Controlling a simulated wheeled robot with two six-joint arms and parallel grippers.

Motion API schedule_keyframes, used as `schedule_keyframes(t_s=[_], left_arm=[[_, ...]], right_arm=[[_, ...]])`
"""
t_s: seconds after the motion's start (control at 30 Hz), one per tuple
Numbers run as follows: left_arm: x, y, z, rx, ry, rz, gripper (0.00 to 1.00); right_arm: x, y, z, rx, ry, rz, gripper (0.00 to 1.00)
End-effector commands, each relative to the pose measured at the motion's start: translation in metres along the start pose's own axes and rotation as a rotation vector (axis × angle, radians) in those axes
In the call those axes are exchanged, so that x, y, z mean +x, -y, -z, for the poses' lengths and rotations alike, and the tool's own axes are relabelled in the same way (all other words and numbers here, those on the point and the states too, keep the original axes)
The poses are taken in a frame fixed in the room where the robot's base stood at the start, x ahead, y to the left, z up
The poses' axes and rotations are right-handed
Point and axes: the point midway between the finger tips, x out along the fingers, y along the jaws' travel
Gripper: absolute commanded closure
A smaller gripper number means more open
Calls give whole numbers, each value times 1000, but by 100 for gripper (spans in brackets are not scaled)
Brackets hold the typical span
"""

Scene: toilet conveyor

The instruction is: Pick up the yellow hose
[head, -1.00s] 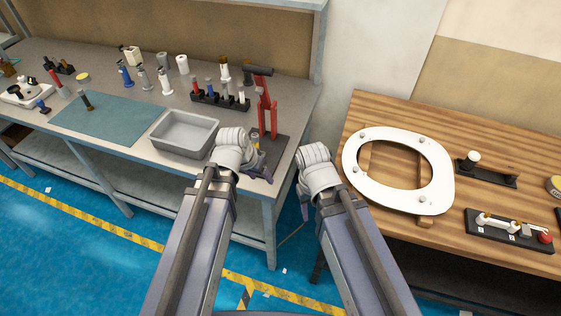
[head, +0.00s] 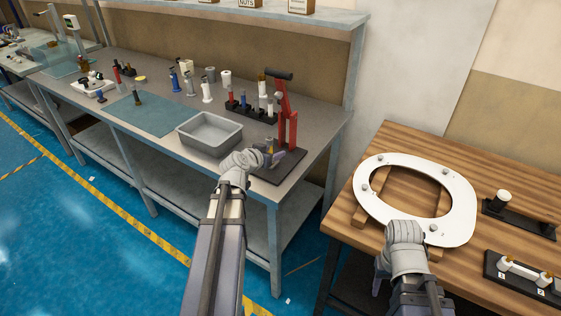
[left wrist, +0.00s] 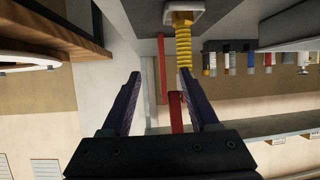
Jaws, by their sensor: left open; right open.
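The yellow hose (left wrist: 183,45) is a coiled yellow piece below a pale block in the left wrist view, which looks upside down. In the head view it is mostly hidden behind my left gripper (head: 277,158), at the base of the red press (head: 289,118). My left gripper is open and empty in the left wrist view (left wrist: 160,74). The hose lies just past the tip of its right-hand finger there, not centred between the fingers. My right gripper (head: 380,283) is partly hidden by its wrist, at the near edge of the wooden table.
A grey tray (head: 209,148) stands left of the press on the grey workbench (head: 180,100). A black rack (head: 250,111) with several tools stands behind. A white toilet seat (head: 463,205) lies on the wooden table (head: 400,145), close to my right arm.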

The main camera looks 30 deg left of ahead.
Motion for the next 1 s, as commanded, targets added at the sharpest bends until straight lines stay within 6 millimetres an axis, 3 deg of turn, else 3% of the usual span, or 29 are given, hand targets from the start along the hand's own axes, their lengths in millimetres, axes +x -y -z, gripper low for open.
schedule_keyframes(t_s=[0.3,0.5,0.77,1.0], left_arm=[[-3,32,0,-8,-50,61,39],[-3,34,1,-8,-54,65,39],[22,36,1,-9,-54,64,39],[28,36,2,-8,-54,64,39]], right_arm=[[9,1,0,0,0,0,50],[9,1,0,0,0,0,50],[20,2,1,0,0,0,50],[22,2,1,0,0,0,50]])
